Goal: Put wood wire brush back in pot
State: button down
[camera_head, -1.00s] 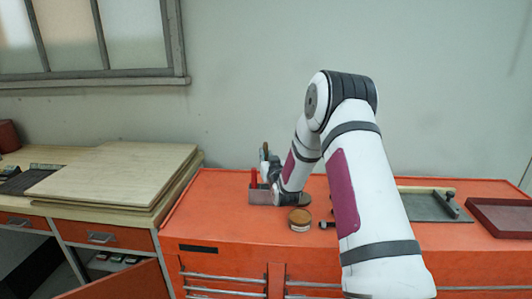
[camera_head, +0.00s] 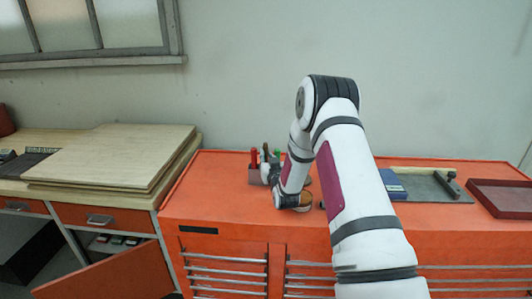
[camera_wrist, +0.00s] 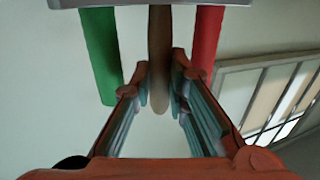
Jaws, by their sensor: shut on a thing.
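The pot (camera_head: 255,176) is a small grey container on the orange cabinet top, beside the wall. A red handle (camera_head: 254,158) and a green handle (camera_head: 277,155) stand up at it. The brown handle of the wood wire brush (camera_wrist: 159,50) is between my fingers in the wrist view, with the green and red handles on either side. My gripper (camera_wrist: 159,72) is shut on this brown handle; in the head view my gripper (camera_head: 268,174) is at the pot's right side. The grey pot edge (camera_wrist: 150,3) crosses the top of the wrist view. The brush's bristle end is hidden.
A round tin (camera_head: 305,201) is partly hidden by my wrist. To the right lie a blue box (camera_head: 392,186), a grey tray (camera_head: 423,188) with a dark tool and a dark red tray (camera_head: 500,197). Wooden boards (camera_head: 110,160) lie on the left bench. The cabinet's left top is clear.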

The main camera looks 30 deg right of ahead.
jog(key=shift+f, duration=0.25)
jog(key=c, duration=1.5)
grip_release()
jog(key=v, duration=1.2)
jog(key=w+a+r+n+g+y, duration=0.25)
jog(key=a+r, duration=0.35)
jog(key=r, duration=0.3)
jog(key=s+a+r+g+b, duration=0.2)
jog(key=s+a+r+g, duration=0.1)
jog(key=s+a+r, duration=0.3)
jog(key=s+a+r+g, duration=0.1)
jog(key=s+a+g, duration=0.1)
jog(key=s, duration=0.7)
jog(key=s+a+r+g+y, duration=0.1)
jog(key=s+a+r+g, duration=0.1)
jog(key=s, duration=0.7)
jog(key=s+a+r+g+y, duration=0.1)
jog(key=s+a, duration=0.3)
jog(key=s, duration=0.6)
jog(key=shift+s+a+r+n+g+y+b, duration=0.1)
jog(key=shift+a+r+n+g+y+b, duration=0.25)
jog(key=shift+g, duration=0.3)
